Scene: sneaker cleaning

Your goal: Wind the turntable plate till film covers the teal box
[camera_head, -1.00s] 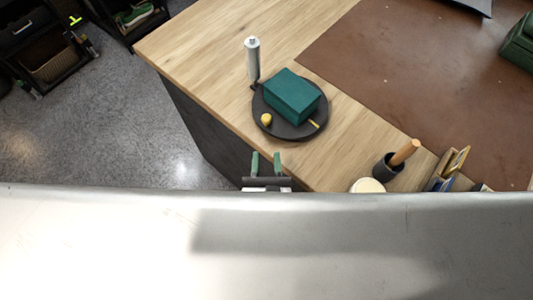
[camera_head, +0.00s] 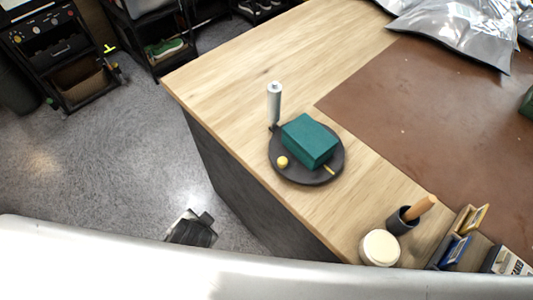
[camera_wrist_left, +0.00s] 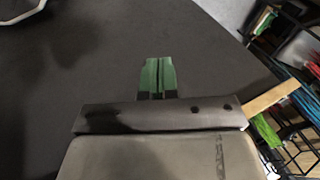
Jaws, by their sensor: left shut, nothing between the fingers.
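A teal box (camera_head: 309,141) sits on the round dark turntable plate (camera_head: 292,174), which lies on the wooden tabletop near its edge. The plate carries a yellow knob (camera_head: 282,162) and a small yellow mark at its right. A pale upright roll (camera_head: 274,103) stands just behind the plate; I cannot make out film on the box. A dark gripper (camera_head: 194,228), apparently my left, is over the floor left of the table, apart from the plate. In the left wrist view my left gripper's green fingers (camera_wrist_left: 158,76) are shut and empty. My right gripper is not in view.
A white round jar (camera_head: 380,247), a dark cup with a wooden handle (camera_head: 405,218) and a holder with upright items (camera_head: 462,238) stand at the table's near right. Silver bags (camera_head: 455,28) lie on the brown mat (camera_head: 420,110). Shelves stand beyond the floor at upper left.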

